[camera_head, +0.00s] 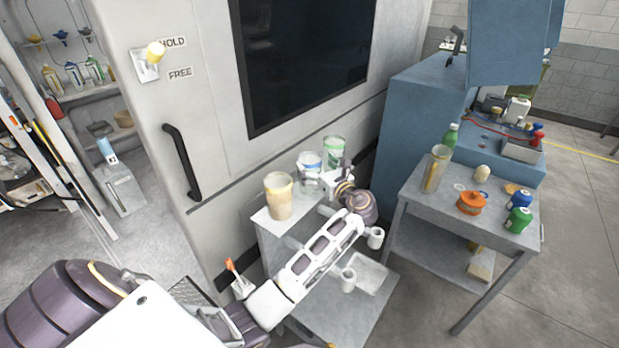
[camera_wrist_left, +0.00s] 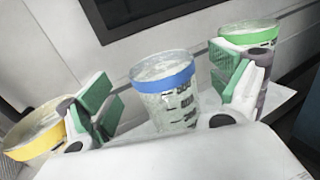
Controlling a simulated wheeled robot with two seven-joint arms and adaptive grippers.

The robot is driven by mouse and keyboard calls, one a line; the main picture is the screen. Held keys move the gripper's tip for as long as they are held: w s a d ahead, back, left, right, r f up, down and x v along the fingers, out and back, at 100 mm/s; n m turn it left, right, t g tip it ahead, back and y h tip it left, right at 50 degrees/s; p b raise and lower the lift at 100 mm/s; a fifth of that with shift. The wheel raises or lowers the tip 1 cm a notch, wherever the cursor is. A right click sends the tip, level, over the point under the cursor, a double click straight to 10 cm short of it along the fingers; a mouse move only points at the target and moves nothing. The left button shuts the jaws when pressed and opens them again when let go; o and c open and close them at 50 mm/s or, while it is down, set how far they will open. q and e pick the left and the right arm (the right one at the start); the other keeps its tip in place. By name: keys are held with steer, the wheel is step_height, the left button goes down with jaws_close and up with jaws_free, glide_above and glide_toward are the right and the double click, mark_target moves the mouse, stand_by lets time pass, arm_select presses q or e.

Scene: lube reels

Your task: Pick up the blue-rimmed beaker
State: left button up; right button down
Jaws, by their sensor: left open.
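The blue-rimmed beaker (camera_head: 309,160) is clear with dark markings and stands on a small grey stand against the machine. In the left wrist view the blue-rimmed beaker (camera_wrist_left: 166,92) is upright near the picture's middle. My left gripper (camera_head: 325,181) is open at the stand's top. In the left wrist view its green-padded fingers (camera_wrist_left: 166,100) show on either side of the beaker, with gaps to both sides. Whether the beaker is fully between the pads in depth, I cannot tell. My right gripper is not in view.
A yellow-rimmed beaker (camera_head: 279,197) stands left of it, and a green-rimmed beaker (camera_head: 334,150) right, close to the right finger. The machine wall (camera_head: 215,130) rises behind. A grey table (camera_head: 410,215) at right holds a tall beaker, an orange pot and bottles.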

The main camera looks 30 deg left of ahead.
mark_target(304, 154)
arm_select(q)
steer(key=x, duration=0.4)
steer(key=shift+w+r+p, duration=0.1)
steer(key=shift+p, duration=0.2)
steer(key=shift+a, duration=0.1)
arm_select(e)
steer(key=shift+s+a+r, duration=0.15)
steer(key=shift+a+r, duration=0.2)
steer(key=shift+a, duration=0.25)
arm_select(q)
steer(key=c, duration=1.4)
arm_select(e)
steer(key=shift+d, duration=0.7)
